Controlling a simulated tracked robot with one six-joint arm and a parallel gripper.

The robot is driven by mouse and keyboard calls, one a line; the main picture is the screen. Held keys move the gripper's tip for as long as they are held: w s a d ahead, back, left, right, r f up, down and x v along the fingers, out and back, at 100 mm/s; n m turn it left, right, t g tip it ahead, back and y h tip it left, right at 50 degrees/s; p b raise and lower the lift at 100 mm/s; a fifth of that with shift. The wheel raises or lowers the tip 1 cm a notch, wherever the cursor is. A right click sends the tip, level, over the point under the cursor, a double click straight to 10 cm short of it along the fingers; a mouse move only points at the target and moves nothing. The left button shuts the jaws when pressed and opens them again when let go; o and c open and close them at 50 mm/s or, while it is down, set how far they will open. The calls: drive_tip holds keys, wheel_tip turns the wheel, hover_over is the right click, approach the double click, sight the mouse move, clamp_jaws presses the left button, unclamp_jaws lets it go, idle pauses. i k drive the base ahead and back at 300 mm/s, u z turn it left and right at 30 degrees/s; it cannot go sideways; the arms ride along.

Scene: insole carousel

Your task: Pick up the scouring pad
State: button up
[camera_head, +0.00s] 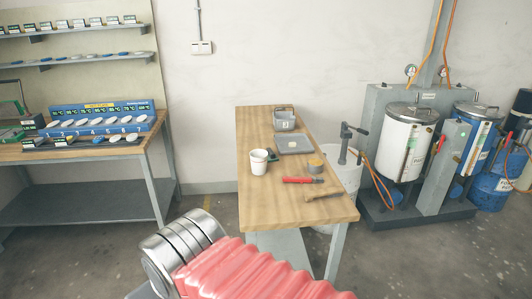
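No scouring pad can be picked out for certain at this size. On the wooden table (262,207) in the middle stands a small dark tin-like item (315,166) with a yellowish top, right of centre. A flat grey tray (305,146) lies further back, with a small pale spot on it. A dark small item (272,157) sits beside the white cup (258,163). My arm, with a red ribbed sleeve and silver joint, fills the bottom of the view. My gripper is out of view.
A red-handled tool (298,180) and a wooden-handled tool (324,194) lie near the table's front. A grey metal container (284,121) stands at its back. A workbench (90,147) is left; metal drums (405,145) stand right. Floor is open between the bench and table.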

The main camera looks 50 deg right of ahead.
sight(272, 157)
drive_tip(key=u, duration=0.05)
drive_tip(key=i, duration=2.75)
drive_tip(key=z, duration=2.4)
